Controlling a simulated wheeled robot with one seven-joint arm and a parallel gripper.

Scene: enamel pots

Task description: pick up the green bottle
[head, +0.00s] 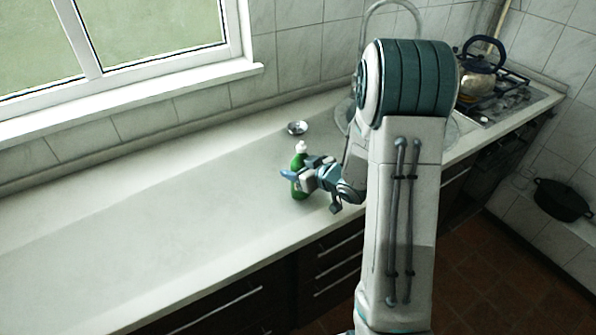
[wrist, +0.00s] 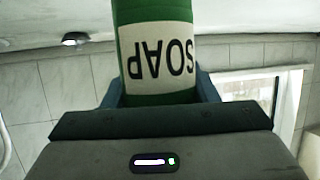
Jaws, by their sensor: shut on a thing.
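The green bottle (head: 298,162) with a white cap stands upright on the counter in the head view. In the wrist view the green bottle (wrist: 160,55) shows upside down, with a pale label reading SOAP. My gripper (head: 297,179) is shut on the bottle, with a finger on each side of its body. In the wrist view my gripper (wrist: 160,95) also has the bottle between its fingers. The gripper hides part of the bottle in both views. I cannot tell whether the bottle's base touches the counter.
A small metal dish (head: 298,128) lies on the counter behind the bottle. The sink and its curved tap (head: 392,5) are partly behind my arm. A kettle (head: 482,58) stands on the stove at the right. The counter (head: 150,225) left of the bottle is clear.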

